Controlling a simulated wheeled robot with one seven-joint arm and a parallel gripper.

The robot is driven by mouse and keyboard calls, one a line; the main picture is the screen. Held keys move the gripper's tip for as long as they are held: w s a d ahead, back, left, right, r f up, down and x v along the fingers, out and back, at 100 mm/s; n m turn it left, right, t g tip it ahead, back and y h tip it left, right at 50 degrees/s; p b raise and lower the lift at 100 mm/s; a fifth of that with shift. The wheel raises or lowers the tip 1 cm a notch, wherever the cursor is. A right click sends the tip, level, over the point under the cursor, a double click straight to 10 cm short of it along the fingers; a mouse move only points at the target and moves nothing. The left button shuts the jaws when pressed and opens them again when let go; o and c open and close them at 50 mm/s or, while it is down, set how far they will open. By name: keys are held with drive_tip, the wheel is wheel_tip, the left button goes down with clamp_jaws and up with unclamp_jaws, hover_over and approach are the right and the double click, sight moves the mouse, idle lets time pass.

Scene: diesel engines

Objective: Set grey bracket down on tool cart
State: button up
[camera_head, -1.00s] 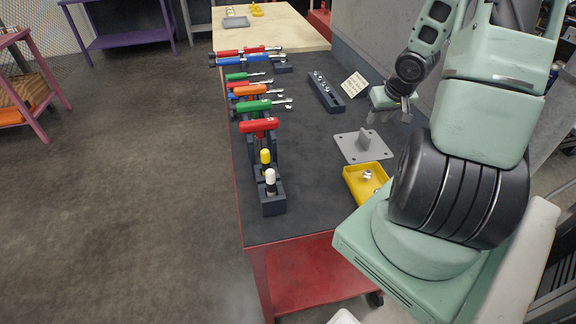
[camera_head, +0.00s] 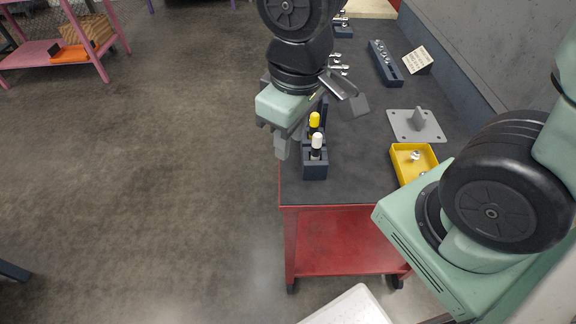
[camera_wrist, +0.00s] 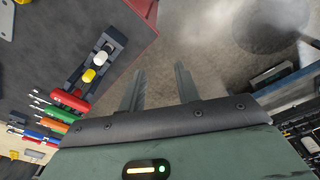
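The grey bracket (camera_head: 414,127), a flat plate with corner holes and an upright tab, lies on the dark top of the red-framed tool cart (camera_head: 340,180), behind the yellow tray. A grey plate corner, probably the bracket, shows at the top left of the wrist view (camera_wrist: 7,20). My gripper (camera_head: 284,148) is over the cart's left edge, beside the black bit holder and well left of the bracket. In the wrist view its two fingers (camera_wrist: 160,74) are apart with nothing between them, and floor shows beyond.
A yellow tray (camera_head: 404,172) with small metal parts stands in front of the bracket. A black holder (camera_head: 315,166) with yellow- and white-topped tools stands near my gripper. A socket rail (camera_head: 385,64) and a small sign (camera_head: 417,60) are farther back. Open floor lies left.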

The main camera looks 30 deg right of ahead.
drive_tip(key=s+a+r+n+g, duration=0.1)
drive_tip(key=s+a+n, duration=0.1)
drive_tip(key=s+a, duration=0.2)
drive_tip(key=s, duration=0.2)
drive_tip(key=shift+s, duration=0.3)
drive_tip(key=shift+a, duration=0.1)
idle(0.6)
